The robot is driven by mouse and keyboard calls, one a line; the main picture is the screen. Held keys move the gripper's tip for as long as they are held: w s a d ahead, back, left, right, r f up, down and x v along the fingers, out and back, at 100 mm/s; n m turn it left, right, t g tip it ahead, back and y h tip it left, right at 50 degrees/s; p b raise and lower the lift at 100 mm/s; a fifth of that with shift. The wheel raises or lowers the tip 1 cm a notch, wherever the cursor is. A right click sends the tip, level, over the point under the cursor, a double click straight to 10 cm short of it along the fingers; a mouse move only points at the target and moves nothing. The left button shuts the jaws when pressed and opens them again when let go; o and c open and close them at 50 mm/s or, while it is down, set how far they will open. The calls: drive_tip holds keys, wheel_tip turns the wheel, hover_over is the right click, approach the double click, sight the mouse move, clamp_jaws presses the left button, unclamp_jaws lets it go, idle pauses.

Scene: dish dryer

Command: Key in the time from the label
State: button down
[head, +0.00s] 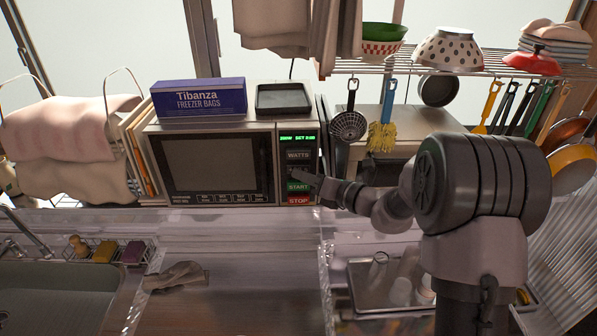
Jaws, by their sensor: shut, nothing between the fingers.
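The microwave (222,160) stands on the counter at the back, its dark door shut. Its control panel is on the right side, with a green-lit display (298,138) too small to read surely; it seems to show a wattage and "SET". Below are a WATTS button (298,155), a green START button (298,187) and a red STOP button (299,200). My gripper (296,175) is shut and empty, its tips in front of the panel between WATTS and START, covering the controls there. I cannot tell whether it touches the panel. No readable time label shows.
A Tibanza freezer bags box (200,98) and a dark tray (284,98) lie on the microwave. A skimmer (348,125) and a yellow brush (382,136) hang close to my arm. A sink (50,300) is at front left; a cloth (176,277) lies on the counter.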

drive_tip(key=shift+w, duration=0.15)
idle(0.4)
drive_tip(key=shift+s, duration=1.25)
drive_tip(key=s+b, duration=0.1)
drive_tip(key=s, duration=0.4)
idle(2.0)
